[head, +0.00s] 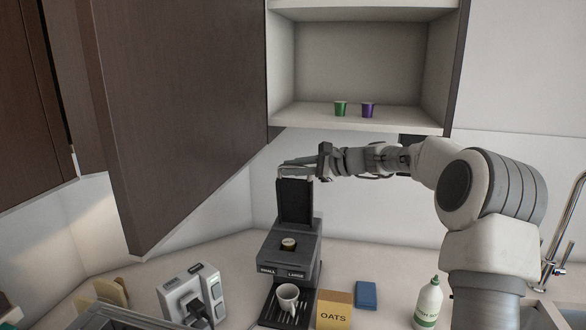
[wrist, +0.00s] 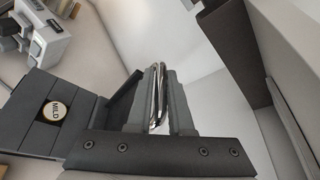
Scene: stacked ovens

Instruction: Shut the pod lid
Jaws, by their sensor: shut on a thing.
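The dark coffee machine (head: 300,252) stands on the counter in the head view. Its pod lid (head: 295,201) is raised, standing about upright at the back of the machine. A pod (head: 288,244) sits in the open top; in the wrist view the pod (wrist: 55,113) reads "MILD". My gripper (head: 286,167) is at the lid's top edge, reaching in from the right. In the wrist view its fingers are shut on the shiny metal lid handle (wrist: 157,100). The fingers hide part of the handle.
A white mug (head: 287,296) stands on the drip tray. An OATS box (head: 334,310), a blue block (head: 366,295) and a soap bottle (head: 428,304) stand to the right. An open cabinet door (head: 180,110) hangs left; green and purple cups (head: 367,110) sit on the shelf above.

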